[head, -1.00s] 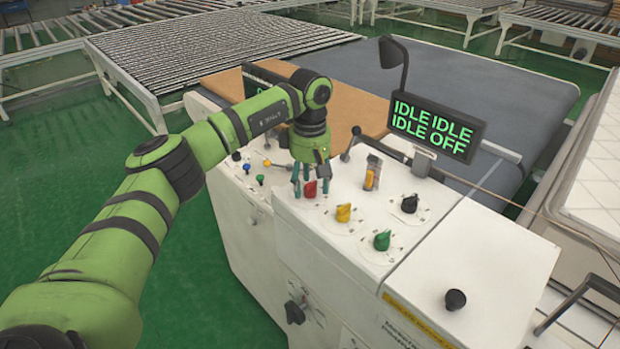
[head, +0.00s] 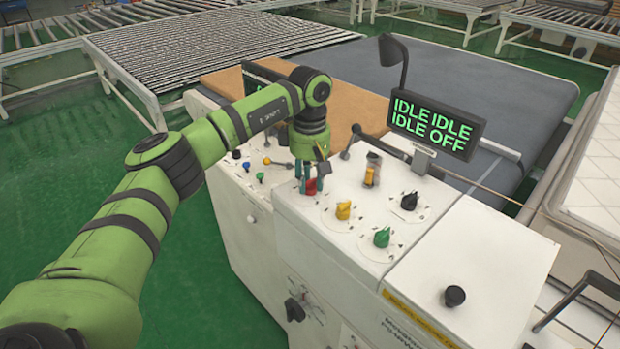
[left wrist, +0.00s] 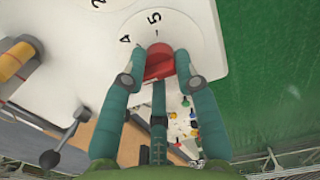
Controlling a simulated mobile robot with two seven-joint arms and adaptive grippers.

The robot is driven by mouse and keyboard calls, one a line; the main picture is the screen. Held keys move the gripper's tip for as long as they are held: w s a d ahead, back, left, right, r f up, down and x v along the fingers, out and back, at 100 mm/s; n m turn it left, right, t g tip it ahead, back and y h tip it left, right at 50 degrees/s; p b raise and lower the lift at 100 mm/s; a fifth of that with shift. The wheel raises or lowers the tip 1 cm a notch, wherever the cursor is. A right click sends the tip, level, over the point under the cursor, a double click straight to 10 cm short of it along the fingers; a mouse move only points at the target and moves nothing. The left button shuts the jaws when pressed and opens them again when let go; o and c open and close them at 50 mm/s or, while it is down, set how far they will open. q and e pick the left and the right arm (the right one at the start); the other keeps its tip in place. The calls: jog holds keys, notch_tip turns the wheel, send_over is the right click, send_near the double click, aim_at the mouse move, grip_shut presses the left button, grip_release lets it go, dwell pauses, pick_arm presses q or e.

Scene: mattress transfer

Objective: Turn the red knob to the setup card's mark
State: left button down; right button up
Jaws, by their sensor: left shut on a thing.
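The red knob (head: 311,187) sits at the far left of the white console top, on a round dial plate. In the left wrist view, the red knob (left wrist: 159,60) is between the teal fingers of my left gripper (left wrist: 158,66), which are shut on its sides. The dial numbers 4 and 5 show beside it. In the head view my left gripper (head: 311,180) points down at the knob and partly covers it. No setup card can be made out in these views. My right gripper is not in view.
A yellow knob (head: 343,210), a green knob (head: 382,238) and a black knob (head: 409,201) stand close by on the console. A display (head: 437,123) reads "IDLE IDLE IDLE OFF".

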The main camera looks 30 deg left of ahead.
pick_arm(q)
jog(key=shift+a+n, duration=0.1)
jog(key=shift+n, duration=0.2)
jog(key=n+b, duration=0.1)
jog(key=n, duration=0.3)
jog(key=shift+n+b, duration=0.3)
jog(key=n+b, duration=0.1)
jog(key=n, duration=0.4)
jog(key=shift+s+a, duration=0.1)
jog(key=n+b, duration=0.1)
jog(key=n, duration=0.5)
jog(key=shift+s+n, duration=0.1)
jog(key=shift+n, duration=0.3)
jog(key=n, duration=0.4)
jog(key=shift+d+f+n+b, duration=0.1)
jog(key=shift+d+n+b, duration=0.1)
jog(key=shift+n+b, duration=0.15)
jog(key=shift+s, duration=0.1)
jog(key=c, duration=0.9)
grip_release()
jog(key=shift+s+a, duration=0.1)
